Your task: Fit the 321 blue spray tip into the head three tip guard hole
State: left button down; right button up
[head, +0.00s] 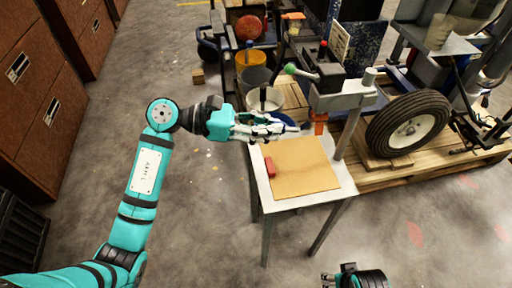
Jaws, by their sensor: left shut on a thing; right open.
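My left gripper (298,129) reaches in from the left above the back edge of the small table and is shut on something. The thing between its fingers is too small to make out; I cannot confirm it is the blue spray tip. An orange guard (319,122) hangs below the grey spray head bracket, just right of my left fingertips. I cannot see its hole or tell which head number it is. My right gripper (328,280) is open at the bottom edge, low and away from the table, partly cut off.
A small metal table (343,178) carries a brown board (302,168) with a red block (270,167) at its left. A striper wheel (408,123) stands on a pallet at right. Buckets (253,78) stand behind my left gripper. Brown cabinets (40,85) line the left. Floor in front is open.

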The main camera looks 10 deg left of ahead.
pick_arm(q)
notch_tip(320, 180, down, 2)
jog(key=w+a+f+n+t+h+b, duration=0.1)
jog(key=w+a+n+t+b, duration=0.1)
jog(key=w+a+t+b, duration=0.1)
jog(key=shift+r+p+x, duration=0.15)
jog(key=shift+r+x, duration=0.1)
jog(key=shift+x, duration=1.2)
jog(key=shift+r+p+x, duration=0.15)
jog(key=shift+r+x, duration=0.05)
jog(key=shift+x, duration=1.25)
pick_arm(e)
jog(key=shift+r, duration=0.3)
pick_arm(q)
jog(key=shift+s, duration=0.1)
pick_arm(e)
jog(key=shift+w+r, duration=0.1)
jog(key=shift+r, duration=0.15)
pick_arm(q)
jog(key=shift+d, duration=0.25)
jog(key=shift+d, duration=0.3)
pick_arm(e)
jog(key=shift+s+r, duration=0.15)
jog(key=shift+s, duration=0.1)
pick_arm(q)
jog(key=shift+w+d, duration=0.25)
pick_arm(e)
jog(key=shift+w+r, duration=0.1)
jog(key=shift+r, duration=0.25)
